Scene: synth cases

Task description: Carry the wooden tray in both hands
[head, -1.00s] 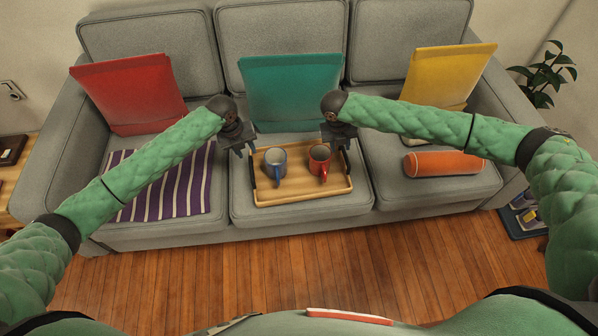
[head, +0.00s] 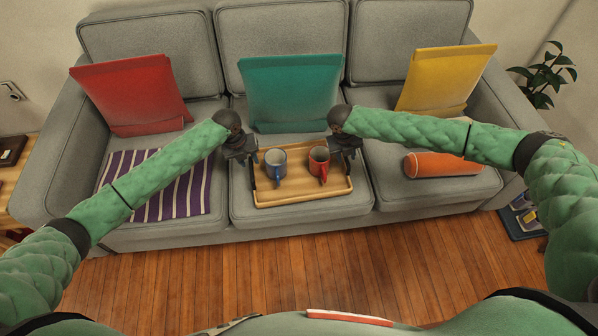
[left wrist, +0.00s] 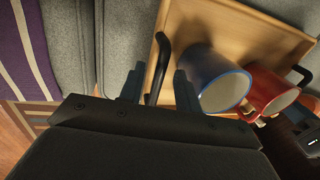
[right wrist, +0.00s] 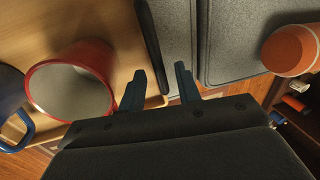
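The wooden tray (head: 302,196) lies on the middle sofa seat, with black handles at its left and right ends. A blue mug (head: 276,164) and a red mug (head: 319,162) stand upright in it. My left gripper (head: 243,157) is at the left end; in the left wrist view its open fingers (left wrist: 157,72) lie either side of the left handle (left wrist: 158,62). My right gripper (head: 348,150) is at the right end; in the right wrist view its fingers (right wrist: 160,72) are open, with the right handle (right wrist: 149,42) between or just beyond them.
A teal cushion (head: 290,90) leans behind the tray. A striped purple blanket (head: 185,190) lies on the left seat. An orange bolster (head: 442,165) lies on the right seat, beside my right forearm. The wooden floor (head: 250,270) in front is clear.

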